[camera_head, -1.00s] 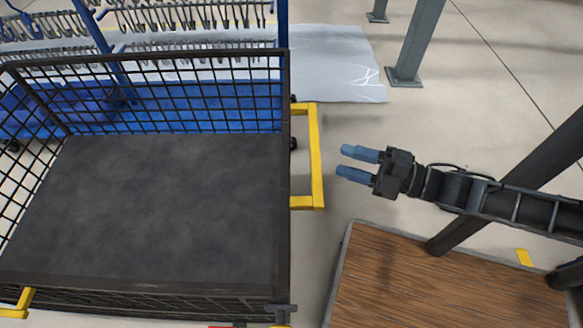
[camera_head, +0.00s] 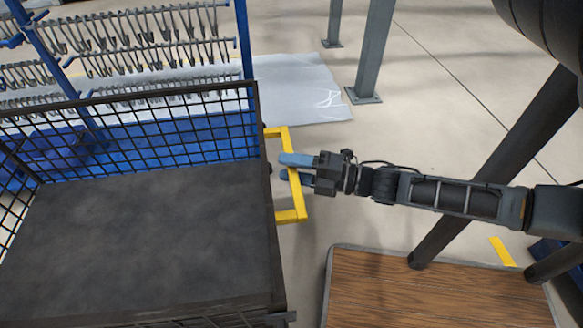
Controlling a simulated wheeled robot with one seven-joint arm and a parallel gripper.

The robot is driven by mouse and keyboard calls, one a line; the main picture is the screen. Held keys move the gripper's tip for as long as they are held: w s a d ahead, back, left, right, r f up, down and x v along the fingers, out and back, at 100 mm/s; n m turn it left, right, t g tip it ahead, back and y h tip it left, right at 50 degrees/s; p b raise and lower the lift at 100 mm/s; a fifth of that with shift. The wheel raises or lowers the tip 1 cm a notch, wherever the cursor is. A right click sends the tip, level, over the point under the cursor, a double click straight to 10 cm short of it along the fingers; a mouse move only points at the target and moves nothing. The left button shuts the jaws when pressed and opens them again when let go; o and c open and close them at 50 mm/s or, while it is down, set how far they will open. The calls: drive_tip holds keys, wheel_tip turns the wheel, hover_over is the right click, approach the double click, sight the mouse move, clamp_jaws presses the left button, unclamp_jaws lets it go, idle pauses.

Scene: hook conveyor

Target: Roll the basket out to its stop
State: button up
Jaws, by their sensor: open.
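The basket (camera_head: 263,190) is a dark wire-mesh cart with a flat dark floor, filling the left of the view. A yellow handle (camera_head: 298,205) sticks out from its right side. My gripper (camera_head: 282,167) is open with blue fingertips pointing left. The fingers are at the upright bar of the handle, one above the other in the picture, and reach past it toward the basket wall. The upper finger overlaps the bar. I cannot tell whether the fingers touch the handle. The basket's stop cannot be made out.
A blue rack with hanging hooks (camera_head: 150,50) stands behind the basket. A wooden-topped platform (camera_head: 430,295) lies at the lower right. Open floor (camera_head: 440,120) lies to the right behind my arm.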

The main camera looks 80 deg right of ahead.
clamp_jaws()
idle(0.5)
